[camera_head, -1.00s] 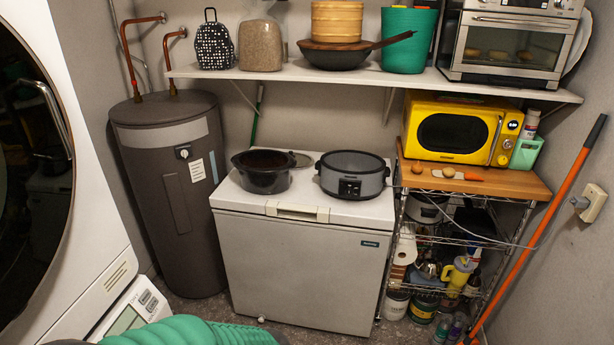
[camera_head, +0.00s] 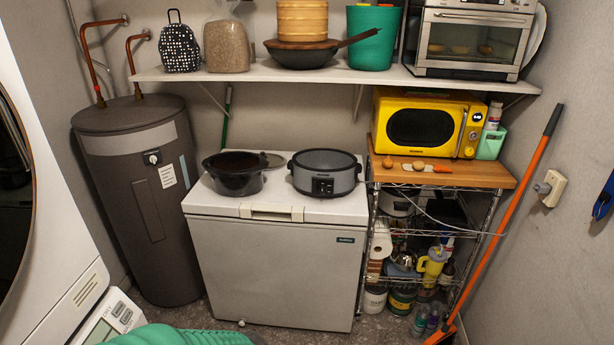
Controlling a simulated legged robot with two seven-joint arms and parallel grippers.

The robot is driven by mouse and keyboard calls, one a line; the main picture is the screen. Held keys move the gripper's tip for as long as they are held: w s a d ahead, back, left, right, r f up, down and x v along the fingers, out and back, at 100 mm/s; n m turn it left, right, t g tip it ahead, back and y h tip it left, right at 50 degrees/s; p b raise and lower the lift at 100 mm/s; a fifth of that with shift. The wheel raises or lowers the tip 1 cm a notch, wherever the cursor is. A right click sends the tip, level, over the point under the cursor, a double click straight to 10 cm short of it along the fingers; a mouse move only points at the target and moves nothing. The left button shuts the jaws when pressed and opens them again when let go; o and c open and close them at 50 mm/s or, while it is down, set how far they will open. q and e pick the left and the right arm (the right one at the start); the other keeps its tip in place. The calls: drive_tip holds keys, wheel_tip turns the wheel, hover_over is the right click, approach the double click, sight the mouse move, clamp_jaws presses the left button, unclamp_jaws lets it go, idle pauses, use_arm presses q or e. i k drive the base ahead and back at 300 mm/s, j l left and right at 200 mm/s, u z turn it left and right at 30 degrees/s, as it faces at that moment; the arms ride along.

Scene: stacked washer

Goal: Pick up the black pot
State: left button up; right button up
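The black pot (camera_head: 238,184) sits upright on the left part of the white chest freezer's top (camera_head: 285,205). It looks round, dark and glossy, with a wide open rim. A flat, dark lid-like piece (camera_head: 272,159) shows behind its right side. A grey slow cooker (camera_head: 325,181) stands to its right, with a small gap between them. Neither of my grippers shows in the head view, and nothing touches the pot from the front.
A shelf (camera_head: 250,73) with a wok and a toaster oven (camera_head: 475,42) runs above the freezer. A dark water heater (camera_head: 150,215) stands left, a yellow microwave (camera_head: 425,127) on a rack right. An orange-handled broom (camera_head: 510,215) leans right. A green ribbed object (camera_head: 185,336) is at the bottom edge.

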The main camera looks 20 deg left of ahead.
sight(235, 174)
drive_tip(key=i+j+u, duration=0.2)
drive_tip(key=i, duration=0.6)
drive_tip(key=i+j+u, duration=0.1)
drive_tip(key=i+u, duration=0.15)
drive_tip(key=i, duration=0.55)
